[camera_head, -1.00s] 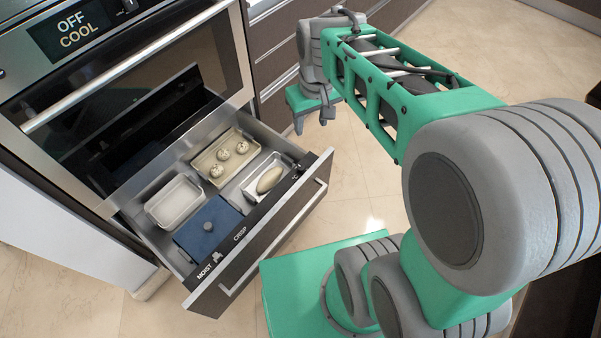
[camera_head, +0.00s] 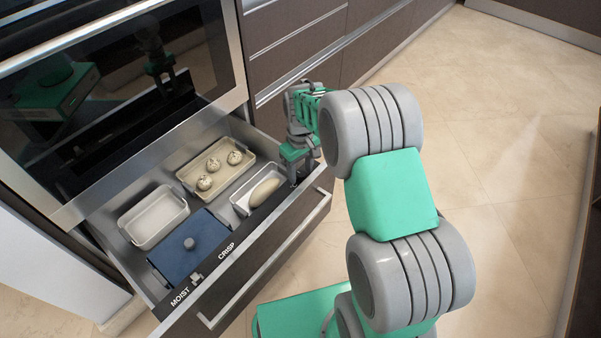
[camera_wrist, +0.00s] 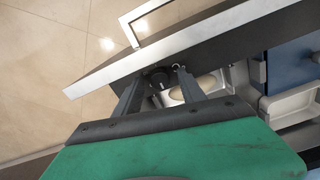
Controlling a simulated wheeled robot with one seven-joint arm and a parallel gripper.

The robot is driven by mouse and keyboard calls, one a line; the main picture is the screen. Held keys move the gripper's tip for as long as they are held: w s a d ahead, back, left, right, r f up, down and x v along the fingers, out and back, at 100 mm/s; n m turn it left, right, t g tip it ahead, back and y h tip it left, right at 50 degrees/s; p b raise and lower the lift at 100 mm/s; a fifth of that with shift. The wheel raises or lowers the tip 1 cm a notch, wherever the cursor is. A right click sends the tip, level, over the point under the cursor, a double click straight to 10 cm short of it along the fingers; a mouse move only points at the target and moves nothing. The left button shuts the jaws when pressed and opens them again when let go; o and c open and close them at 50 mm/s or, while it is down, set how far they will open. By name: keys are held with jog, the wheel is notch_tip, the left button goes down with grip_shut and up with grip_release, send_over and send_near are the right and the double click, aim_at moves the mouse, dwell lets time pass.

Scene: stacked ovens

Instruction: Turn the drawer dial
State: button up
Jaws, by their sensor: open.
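The drawer (camera_head: 225,262) is pulled out, with "MOIST" and "CRISP" lettered on its dark top edge. A dark round dial (camera_wrist: 157,79) shows on that edge in the wrist view, between the fingertips of my gripper (camera_wrist: 160,74). I cannot tell whether a finger touches it. In the head view my gripper (camera_head: 298,175) is over the right end of the drawer front, its fingers pointing down. It hides the dial there. My gripper is open.
The drawer holds a blue lidded box (camera_head: 185,255), an empty pale tray (camera_head: 153,218), a tray of round buns (camera_head: 216,166) and a tray with a loaf (camera_head: 265,189). A slider (camera_head: 196,279) sits between the words. Open floor (camera_head: 500,150) lies to the right.

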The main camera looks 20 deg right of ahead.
jog(key=shift+c, duration=0.5)
grip_shut()
